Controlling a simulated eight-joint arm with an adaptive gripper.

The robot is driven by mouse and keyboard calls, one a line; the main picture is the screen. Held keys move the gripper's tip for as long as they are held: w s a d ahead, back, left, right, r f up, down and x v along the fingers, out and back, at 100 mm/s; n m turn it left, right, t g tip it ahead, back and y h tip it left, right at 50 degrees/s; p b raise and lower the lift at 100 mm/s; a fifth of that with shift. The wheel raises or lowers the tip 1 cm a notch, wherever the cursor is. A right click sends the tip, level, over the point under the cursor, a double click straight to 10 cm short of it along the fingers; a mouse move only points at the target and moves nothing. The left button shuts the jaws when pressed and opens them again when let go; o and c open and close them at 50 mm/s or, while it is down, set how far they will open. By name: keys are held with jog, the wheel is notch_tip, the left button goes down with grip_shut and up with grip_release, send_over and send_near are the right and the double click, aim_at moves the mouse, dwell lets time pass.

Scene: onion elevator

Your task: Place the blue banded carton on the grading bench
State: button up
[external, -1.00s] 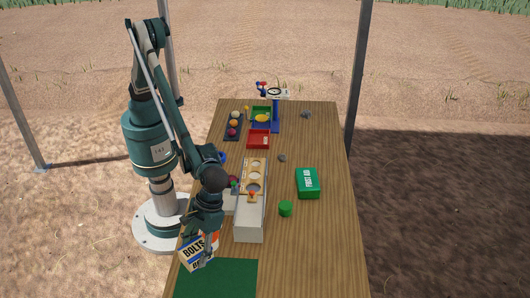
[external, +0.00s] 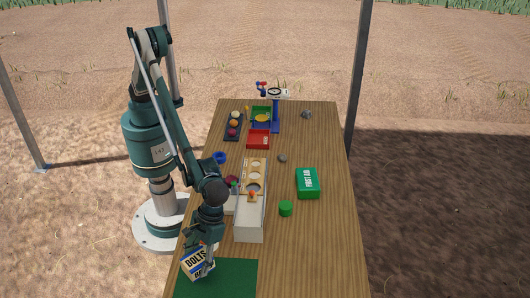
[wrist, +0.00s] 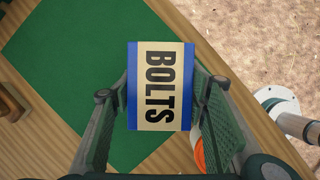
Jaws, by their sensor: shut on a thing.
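The blue banded carton (external: 194,263) is cream with blue edges and the word BOLTS. My gripper (external: 205,262) is shut on it, and it appears tilted in the external view. In the wrist view the carton (wrist: 160,85) sits between the two fingers of my gripper (wrist: 165,110), with the green mat behind it. The wooden bench (external: 325,240) carries a green mat (external: 225,283) at its near left corner. The carton is at the mat's left side; I cannot tell whether it touches the mat.
A long pale box with round holes (external: 249,220) stands just beyond the mat. A green first aid box (external: 308,184) and a green cylinder (external: 286,208) lie to its right. A red tray (external: 259,139) is farther back. The bench's near right part is clear.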

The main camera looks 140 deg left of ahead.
aim_at(204, 253)
jog(key=shift+f, duration=0.95)
jog(key=shift+f, duration=0.1)
jog(key=shift+f+b, duration=0.3)
jog(key=shift+f, duration=1.5)
jog(key=shift+f, duration=0.15)
jog(key=o, duration=1)
jog(key=shift+r, duration=0.2)
jog(key=p+v, duration=0.1)
jog(key=v, duration=1.1)
